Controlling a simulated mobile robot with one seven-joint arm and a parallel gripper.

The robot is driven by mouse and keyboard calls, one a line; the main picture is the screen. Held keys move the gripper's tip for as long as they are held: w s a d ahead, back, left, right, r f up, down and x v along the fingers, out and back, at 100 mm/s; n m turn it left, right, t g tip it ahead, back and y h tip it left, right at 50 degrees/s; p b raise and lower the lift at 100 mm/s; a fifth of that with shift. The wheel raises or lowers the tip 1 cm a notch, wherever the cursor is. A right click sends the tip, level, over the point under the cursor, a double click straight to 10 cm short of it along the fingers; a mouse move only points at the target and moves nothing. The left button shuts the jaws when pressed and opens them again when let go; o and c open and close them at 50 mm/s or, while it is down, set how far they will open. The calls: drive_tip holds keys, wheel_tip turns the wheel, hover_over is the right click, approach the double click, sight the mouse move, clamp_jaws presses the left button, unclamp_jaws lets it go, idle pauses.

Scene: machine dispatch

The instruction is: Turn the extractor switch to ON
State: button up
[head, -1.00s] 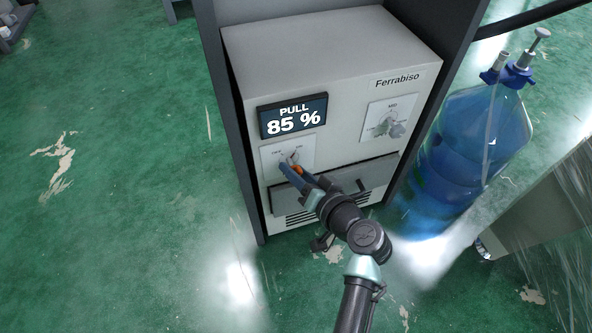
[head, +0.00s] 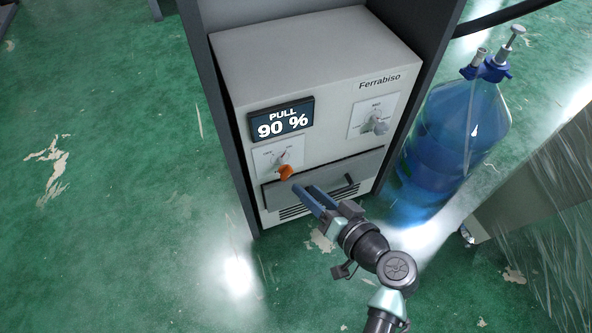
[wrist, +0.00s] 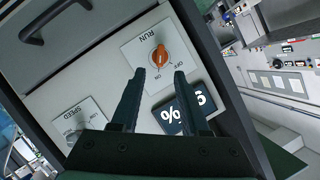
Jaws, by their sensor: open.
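The extractor is a pale grey box marked Ferrabiso (head: 322,62) in a dark frame. Its switch is an orange knob (head: 286,172) on a white plate below the display. In the wrist view the same orange knob (wrist: 160,57) sits on a plate marked RUN, with OFF and ON lettering; which mark it points to is too small to tell surely. The display (head: 281,119) reads PULL 90 %. My gripper (head: 304,190) is open and empty, its fingertips lower right of the knob and apart from it, in front of the drawer. In the wrist view the fingertips (wrist: 158,72) frame the knob.
A second dial (head: 376,120) marked SPEED in the wrist view is at the panel's upper right. A drawer with a dark handle (head: 349,184) lies below the switch. A blue water bottle (head: 455,135) stands at right. Green floor at left is clear.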

drive_tip(key=p+v, duration=0.1)
drive_tip(key=v, duration=0.2)
drive_tip(key=shift+s+d+r, duration=0.1)
drive_tip(key=shift+s+d, duration=0.05)
drive_tip(key=shift+s, duration=0.2)
